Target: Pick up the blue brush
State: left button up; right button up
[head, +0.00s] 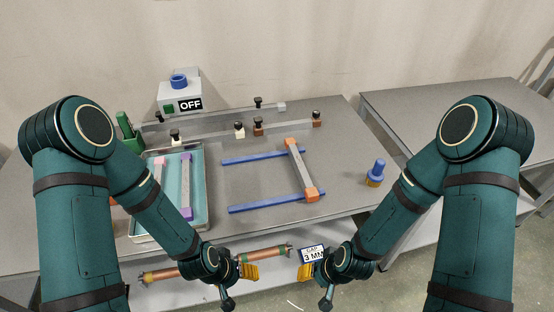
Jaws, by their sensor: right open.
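The blue brush (376,169) stands upright near the table's right edge, with a blue knob-like handle on top and a tan-orange band at its base. My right gripper (305,273) is below and left of it in the picture, in front of the table's front edge, open, empty and well apart from the brush. My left gripper (250,270) is farther left at about the same height, its yellow fingers seen edge-on, so its opening does not show. Neither gripper touches the brush.
Blue rails (262,156) and an orange-ended grey bar (299,168) lie mid-table. A teal tray (203,213) with bars is at left. A control box (180,98) reading OFF stands behind. A GAP 3 MM sign (313,254) is beside my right gripper. Bare tabletop surrounds the brush.

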aim_at(375, 177)
jog(key=u, duration=1.05)
jog(key=z, duration=1.95)
